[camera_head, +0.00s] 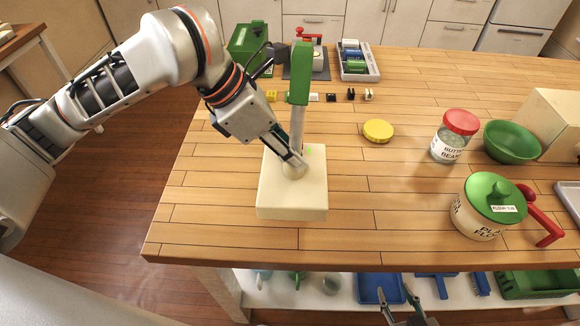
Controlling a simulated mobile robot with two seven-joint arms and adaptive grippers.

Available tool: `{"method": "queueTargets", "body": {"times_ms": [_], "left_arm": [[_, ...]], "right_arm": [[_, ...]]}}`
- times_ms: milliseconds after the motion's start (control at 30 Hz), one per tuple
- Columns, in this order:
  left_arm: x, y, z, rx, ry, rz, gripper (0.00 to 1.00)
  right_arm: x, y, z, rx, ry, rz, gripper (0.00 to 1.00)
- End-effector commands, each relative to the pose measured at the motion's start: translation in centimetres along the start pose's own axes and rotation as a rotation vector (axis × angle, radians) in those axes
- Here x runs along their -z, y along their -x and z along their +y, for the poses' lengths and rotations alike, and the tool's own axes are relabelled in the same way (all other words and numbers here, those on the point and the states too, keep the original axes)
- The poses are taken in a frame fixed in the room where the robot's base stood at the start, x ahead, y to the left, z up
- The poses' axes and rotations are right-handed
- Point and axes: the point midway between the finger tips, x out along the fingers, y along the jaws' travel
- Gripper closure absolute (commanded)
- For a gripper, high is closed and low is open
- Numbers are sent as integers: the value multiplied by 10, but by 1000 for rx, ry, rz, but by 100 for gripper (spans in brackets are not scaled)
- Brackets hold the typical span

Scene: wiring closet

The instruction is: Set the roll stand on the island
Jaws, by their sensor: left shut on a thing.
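The roll stand has a thick cream block base (291,208), an upright grey post and a green top (300,75). It is upright over the near left part of the wooden island (400,230). I cannot tell whether its base touches the wood or hangs just above it. My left gripper (297,160) reaches in from the left and is shut on the stand low on its post, hiding part of the post's foot. My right gripper (398,292) is at the bottom edge, open and empty, in front of the island's near edge.
A yellow lid (378,130), a red-lidded jar (455,136), a green bowl (511,142) and a green-lidded flour canister (483,206) stand to the right. Small clips (331,97) and a grey tray (358,62) lie behind. The wood right of the base is clear.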

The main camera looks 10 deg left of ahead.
Motion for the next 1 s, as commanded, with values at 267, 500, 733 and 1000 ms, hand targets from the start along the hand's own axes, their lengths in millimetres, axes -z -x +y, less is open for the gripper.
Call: {"method": "queueTargets", "body": {"times_ms": [267,500,733,1000], "left_arm": [[10,-18,0,1,0,-3,100],[21,-36,2,-1,0,-4,100],[22,-36,2,-1,-1,-3,100],[23,-37,2,0,0,0,56]], "right_arm": [[-5,-3,-1,0,-1,-2,63],[-10,-5,-2,1,-1,-4,63],[-9,-5,-1,1,-1,-3,63],[-8,-4,-1,0,-1,-1,63]]}}
